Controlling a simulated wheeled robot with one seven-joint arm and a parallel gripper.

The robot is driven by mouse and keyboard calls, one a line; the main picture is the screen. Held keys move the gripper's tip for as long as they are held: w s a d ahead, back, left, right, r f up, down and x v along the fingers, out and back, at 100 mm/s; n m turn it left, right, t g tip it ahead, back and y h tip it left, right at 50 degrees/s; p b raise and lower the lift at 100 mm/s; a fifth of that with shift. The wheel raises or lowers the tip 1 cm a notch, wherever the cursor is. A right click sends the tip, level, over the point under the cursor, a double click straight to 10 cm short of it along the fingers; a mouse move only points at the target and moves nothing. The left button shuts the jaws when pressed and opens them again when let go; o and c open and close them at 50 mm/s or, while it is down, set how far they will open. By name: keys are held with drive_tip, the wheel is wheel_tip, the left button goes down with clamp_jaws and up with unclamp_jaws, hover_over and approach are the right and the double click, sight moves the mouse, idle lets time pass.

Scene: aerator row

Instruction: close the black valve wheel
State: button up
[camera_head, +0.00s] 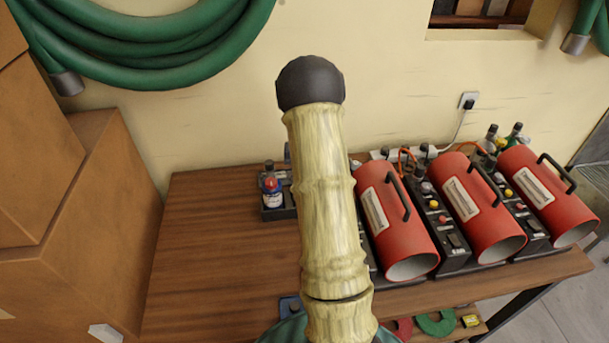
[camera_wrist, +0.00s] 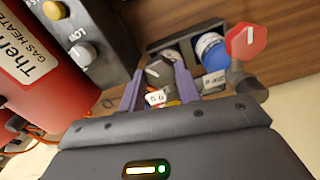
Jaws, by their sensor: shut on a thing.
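The black valve wheel (camera_wrist: 158,71) is a dark, faceted knob in the wrist view. It sits between the two purple-grey fingers of my gripper (camera_wrist: 160,76), which is shut on it. The fingers hide part of its sides. A red faceted wheel (camera_wrist: 246,40) with a white mark stands to the right, apart from the fingers. White tags (camera_wrist: 213,82) hang near both wheels. In the head view my arm covers the gripper and the black wheel.
A dark tray (camera_head: 279,213) with a blue-and-white jar (camera_head: 273,192) lies beside the wheels; the jar's blue lid shows in the wrist view (camera_wrist: 210,48). Red gas heaters (camera_head: 397,220) stand to the right on the wooden table (camera_head: 205,255). The table's left part is clear. Cardboard boxes (camera_head: 85,235) stand left.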

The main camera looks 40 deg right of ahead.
drive_tip(key=m, duration=0.3)
drive_tip(key=shift+m, duration=2.1)
drive_tip(key=o, duration=1)
wheel_tip(320, 180, up, 17)
drive_tip(key=b, duration=0.3)
drive_tip(key=shift+r, duration=0.2)
drive_tip(key=shift+r, duration=0.1)
